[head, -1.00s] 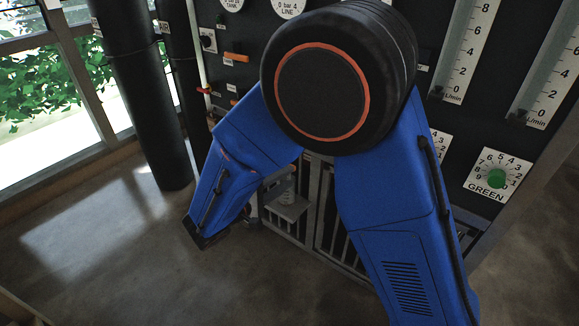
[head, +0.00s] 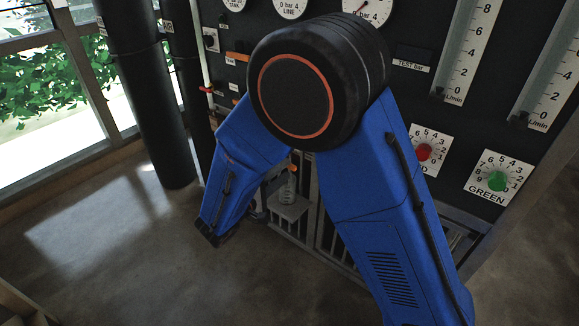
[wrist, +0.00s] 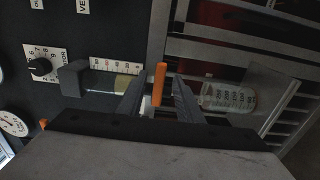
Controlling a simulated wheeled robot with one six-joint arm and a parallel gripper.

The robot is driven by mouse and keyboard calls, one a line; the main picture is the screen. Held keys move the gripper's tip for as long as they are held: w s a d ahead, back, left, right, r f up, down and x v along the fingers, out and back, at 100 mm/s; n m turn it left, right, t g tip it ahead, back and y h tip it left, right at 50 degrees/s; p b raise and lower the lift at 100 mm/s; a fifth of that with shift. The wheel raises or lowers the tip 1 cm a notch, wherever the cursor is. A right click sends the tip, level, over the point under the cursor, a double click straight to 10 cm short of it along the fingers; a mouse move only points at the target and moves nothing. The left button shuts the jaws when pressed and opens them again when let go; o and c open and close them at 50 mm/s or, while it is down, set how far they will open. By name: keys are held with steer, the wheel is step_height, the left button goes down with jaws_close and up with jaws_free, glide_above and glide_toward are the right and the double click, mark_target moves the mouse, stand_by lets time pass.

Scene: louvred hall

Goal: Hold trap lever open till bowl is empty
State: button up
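An orange lever (wrist: 159,84) stands between the two fingertips of my gripper (wrist: 160,95) in the wrist view. The fingers are apart, with a narrow dark gap beside the lever, so the gripper looks open around it. The clear trap bowl (wrist: 108,80) with a printed scale lies left of the fingers and holds some yellowish liquid. A clear graduated cup (wrist: 230,97) is to the right, by a grey shelf plate (wrist: 272,92). In the head view the orange lever (head: 293,168) shows small above the shelf (head: 288,208); my arm hides the gripper there.
The dark panel carries a red knob (head: 424,152), a green knob (head: 496,181) and flow tubes (head: 467,50). A black numbered knob (wrist: 40,67) is on the panel in the wrist view. Black pipes (head: 140,90) stand at left by the window. The floor (head: 110,260) at left is clear.

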mark_target(288, 167)
steer(key=shift+x, duration=1.75)
jaws_close()
stand_by(0.4)
